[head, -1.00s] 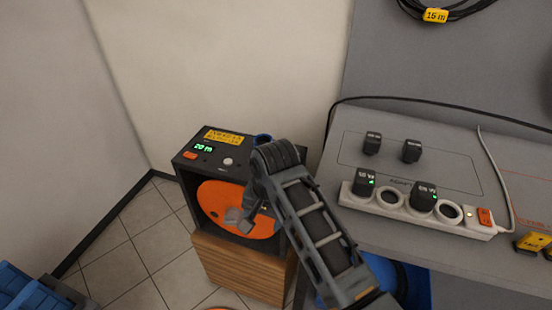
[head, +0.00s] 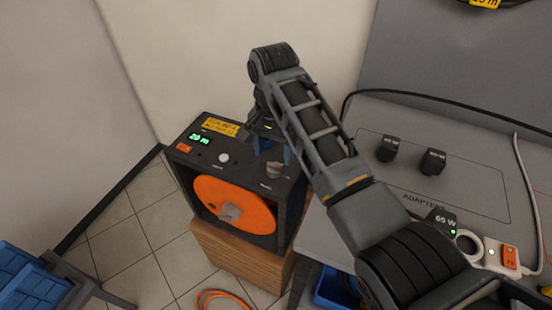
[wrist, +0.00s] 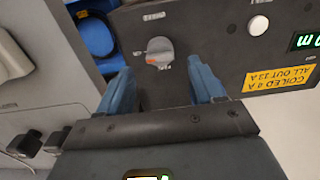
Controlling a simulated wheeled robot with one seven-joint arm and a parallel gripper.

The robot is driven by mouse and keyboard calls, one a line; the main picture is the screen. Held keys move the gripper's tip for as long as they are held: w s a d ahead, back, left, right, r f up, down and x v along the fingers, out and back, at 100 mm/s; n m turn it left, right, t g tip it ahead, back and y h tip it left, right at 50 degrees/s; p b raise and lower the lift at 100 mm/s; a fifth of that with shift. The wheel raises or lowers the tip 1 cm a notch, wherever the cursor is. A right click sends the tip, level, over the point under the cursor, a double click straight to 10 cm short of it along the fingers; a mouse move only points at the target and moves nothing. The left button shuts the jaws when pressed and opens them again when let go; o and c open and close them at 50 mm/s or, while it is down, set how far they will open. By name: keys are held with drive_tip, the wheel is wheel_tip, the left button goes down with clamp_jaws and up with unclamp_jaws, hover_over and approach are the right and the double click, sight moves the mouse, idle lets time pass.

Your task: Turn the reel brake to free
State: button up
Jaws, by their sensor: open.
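The cable reel unit is a dark box with an orange reel disc (head: 235,203) in its front. A grey knob, which looks like the reel brake (head: 274,170), sits on its top panel at the right. In the wrist view the knob (wrist: 160,50) shows an orange mark at its lower edge, with small lettering around it too small to read surely. My gripper (head: 272,150) is over the panel behind the knob in the head view. In the wrist view its blue fingers (wrist: 162,82) are open and empty, spread to either side and short of the knob, apart from it.
The panel also has a white button (head: 224,158), an orange switch (head: 183,147), a green display (head: 199,139) and a yellow label (head: 221,127). A grey bench (head: 470,170) with adapters and a power strip stands close at right. Blue crates (head: 30,285) sit at lower left.

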sight(274, 165)
drive_tip(key=shift+f, duration=2.6)
drive_tip(key=shift+c, duration=0.5)
drive_tip(key=c, duration=1)
drive_tip(key=shift+o, duration=0.2)
